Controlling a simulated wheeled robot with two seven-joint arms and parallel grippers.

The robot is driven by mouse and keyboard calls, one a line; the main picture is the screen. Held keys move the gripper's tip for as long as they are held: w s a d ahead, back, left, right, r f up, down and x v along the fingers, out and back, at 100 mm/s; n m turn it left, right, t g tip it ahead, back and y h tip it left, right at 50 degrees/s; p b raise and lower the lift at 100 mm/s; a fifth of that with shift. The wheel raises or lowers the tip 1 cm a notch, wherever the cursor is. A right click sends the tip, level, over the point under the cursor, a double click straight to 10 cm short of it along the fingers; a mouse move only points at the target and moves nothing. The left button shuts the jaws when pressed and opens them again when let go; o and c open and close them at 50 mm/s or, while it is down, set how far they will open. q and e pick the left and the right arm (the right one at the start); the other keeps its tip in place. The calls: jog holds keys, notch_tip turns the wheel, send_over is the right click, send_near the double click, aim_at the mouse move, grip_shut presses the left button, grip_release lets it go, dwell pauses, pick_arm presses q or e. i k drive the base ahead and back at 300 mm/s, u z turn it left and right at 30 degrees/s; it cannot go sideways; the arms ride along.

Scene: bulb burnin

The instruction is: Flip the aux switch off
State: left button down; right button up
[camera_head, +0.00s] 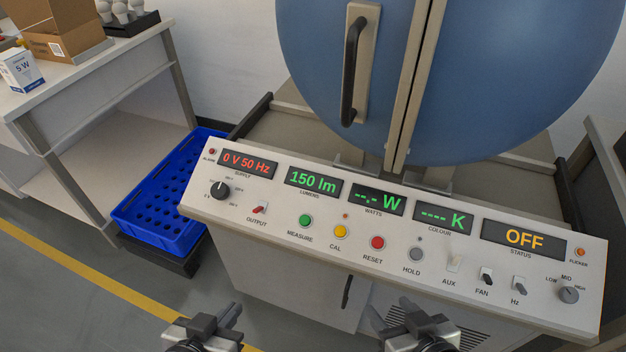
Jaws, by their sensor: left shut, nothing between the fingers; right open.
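The aux switch (453,264) is a small pale toggle above the AUX label, on the right half of the sloped control panel (330,256). Its lever looks different from the darker fan switch (486,276) and Hz switch (519,286) to its right; I cannot tell its position for certain. My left gripper (229,314) is shut and empty, low in the picture in front of the panel's left part. My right gripper (390,309) is open and empty, below the panel's front edge, to the left of and nearer than the aux switch. Neither gripper touches the panel.
The panel has green, yellow, red and grey buttons, knobs and lit displays; the status display (523,238) reads OFF. A blue sphere (470,70) with a black handle (352,72) stands behind. A blue crate (163,229) and a workbench (95,85) are at left.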

aim_at(456, 257)
jog(key=u, duration=0.45)
jog(key=k, duration=0.65)
jog(key=z, duration=1.2)
jog(key=i, duration=0.45)
jog(key=u, duration=0.05)
